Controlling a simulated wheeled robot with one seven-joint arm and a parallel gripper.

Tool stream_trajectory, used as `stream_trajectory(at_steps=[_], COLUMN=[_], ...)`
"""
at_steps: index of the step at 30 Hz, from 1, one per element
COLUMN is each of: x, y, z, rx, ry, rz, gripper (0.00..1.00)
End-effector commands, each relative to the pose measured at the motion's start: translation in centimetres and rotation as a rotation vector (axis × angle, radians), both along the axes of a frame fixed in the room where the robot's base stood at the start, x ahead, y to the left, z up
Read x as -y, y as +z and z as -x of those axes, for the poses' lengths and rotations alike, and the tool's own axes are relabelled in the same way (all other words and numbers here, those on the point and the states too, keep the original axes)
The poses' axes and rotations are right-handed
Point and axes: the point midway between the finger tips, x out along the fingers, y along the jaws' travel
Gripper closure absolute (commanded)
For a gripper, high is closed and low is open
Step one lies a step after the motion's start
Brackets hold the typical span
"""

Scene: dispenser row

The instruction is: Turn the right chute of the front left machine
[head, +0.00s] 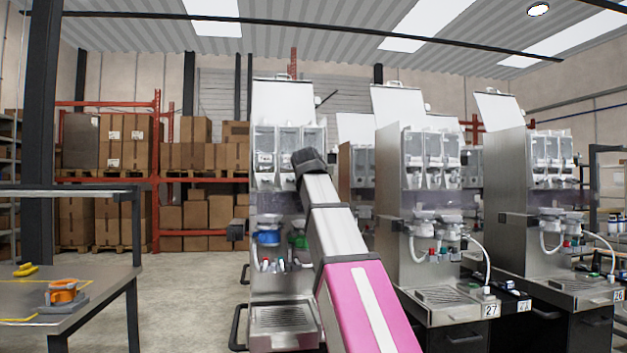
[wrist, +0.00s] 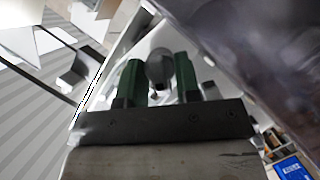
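The front left machine (head: 287,315) is a steel dispenser with clear canisters (head: 265,150) across its upper front. My arm crosses its right side and hides much of the right canister and whatever is below it. My gripper (head: 309,160) is in front of the upper right part of the machine; its fingers are hard to make out there. In the wrist view, my gripper (wrist: 159,62) has two green fingers standing apart. A rounded grey piece (wrist: 158,72), possibly the right chute, shows between them. I cannot tell whether the fingers touch it.
Two more machines (head: 436,270) (head: 562,265) stand to the right, with hoses and drip trays. A blue-topped part (head: 268,238) sits lower on the front left machine. A table (head: 95,300) with an orange item (head: 62,291) is at left. Floor between is clear.

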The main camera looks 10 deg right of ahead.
Motion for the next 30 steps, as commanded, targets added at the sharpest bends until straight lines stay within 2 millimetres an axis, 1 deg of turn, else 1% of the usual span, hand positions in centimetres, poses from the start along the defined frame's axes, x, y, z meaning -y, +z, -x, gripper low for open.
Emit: stream_trajectory(at_steps=[9,13,17,24,30], x=[0.0,-0.3,-0.9,-2.2,-2.9], y=[0.0,0.2,0.6,1.8,2.5], z=[0.1,0.9,2.8,7.0,9.3], rx=[0.0,0.002,0.002,0.002,0.001], ry=[0.0,0.001,0.001,0.002,0.0], rz=[-0.001,-0.001,-0.001,-0.001,-0.001], gripper=[0.62,0.62,0.62,0.62,0.62])
